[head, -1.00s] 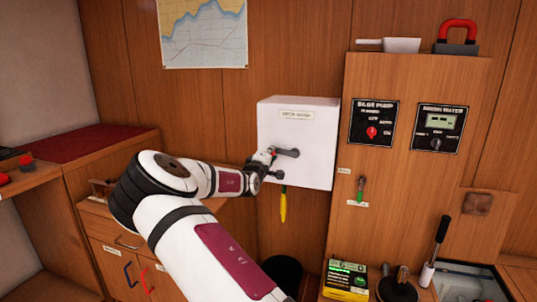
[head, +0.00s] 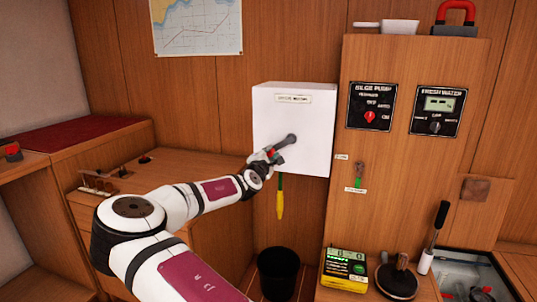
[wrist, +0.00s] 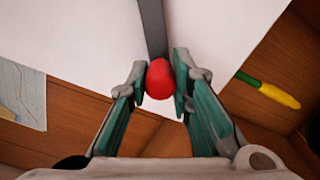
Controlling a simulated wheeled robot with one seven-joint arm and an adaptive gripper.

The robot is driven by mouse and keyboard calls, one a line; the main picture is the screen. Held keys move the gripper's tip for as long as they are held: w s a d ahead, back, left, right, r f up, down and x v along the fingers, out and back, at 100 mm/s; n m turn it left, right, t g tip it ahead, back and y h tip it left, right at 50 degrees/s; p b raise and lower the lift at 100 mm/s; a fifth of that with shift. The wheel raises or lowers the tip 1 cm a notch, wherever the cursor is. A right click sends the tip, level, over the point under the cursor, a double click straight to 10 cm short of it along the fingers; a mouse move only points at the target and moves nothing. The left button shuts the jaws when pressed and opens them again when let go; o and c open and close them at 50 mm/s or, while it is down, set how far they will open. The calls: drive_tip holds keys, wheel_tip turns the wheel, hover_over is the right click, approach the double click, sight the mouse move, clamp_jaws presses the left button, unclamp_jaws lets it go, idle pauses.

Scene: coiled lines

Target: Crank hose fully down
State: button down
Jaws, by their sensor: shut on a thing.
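A white box (head: 315,115) is fixed to the wood wall, with a small label near its top. A dark grey crank (head: 287,141) on its front slopes down to the left from its hub. My gripper (head: 268,157) is at the crank's lower end. In the wrist view my gripper (wrist: 160,77) is shut on the red crank knob (wrist: 159,79), one finger on each side. A hose with a green upper part and a yellow end (head: 280,205) hangs straight below the box; it also shows at the right of the wrist view (wrist: 268,89).
A black bin (head: 278,273) stands on the floor below the hose. A panel with a bilge pump switch (head: 370,116) is to the right. A green and yellow device (head: 344,270) sits below the panel. A wooden cabinet is left of my arm.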

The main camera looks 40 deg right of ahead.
drive_tip(key=shift+f, duration=0.1)
idle(0.4)
drive_tip(key=c, duration=1.4)
unclamp_jaws()
drive_tip(key=v, duration=1.2)
drive_tip(key=shift+s+d, duration=0.1)
drive_tip(key=shift+s, duration=0.05)
